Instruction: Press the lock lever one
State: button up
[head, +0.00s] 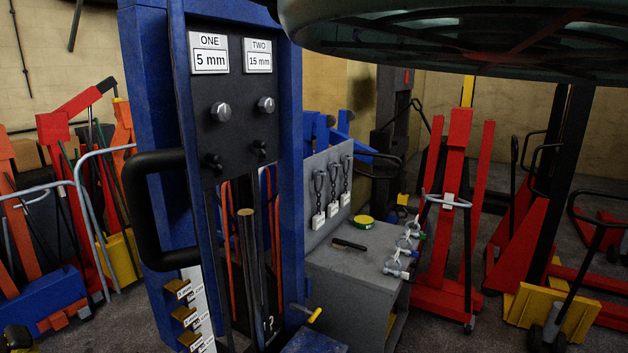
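A blue press-like frame (156,110) stands upright left of centre and carries a black panel (240,135). The panel has a label reading ONE, 5 mm (209,53) and a label reading TWO, 15 mm (258,56). Under ONE sit a round silver knob (221,111) and, lower, a small black lever-like fitting (213,161). Under TWO sit a matching silver knob (266,104) and black fitting (260,148). I cannot tell which part is lock lever one. Nothing touches these parts. My gripper is not in view.
A thick black handle (150,210) juts from the frame's left side. A large dark round object (450,45) hangs across the top right. A grey cabinet (357,262) with shackles stands right of the frame. Red lifting equipment (452,200) stands further right. Grey floor shows between.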

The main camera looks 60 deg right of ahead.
aim_at(215, 160)
jog(key=k+l+z, duration=0.1)
jog(key=l+z, duration=0.2)
jog(key=l, duration=0.6)
jog(key=l+z, duration=0.3)
jog(key=l, duration=0.65)
jog(key=l+z, duration=0.1)
jog(key=z, duration=0.3)
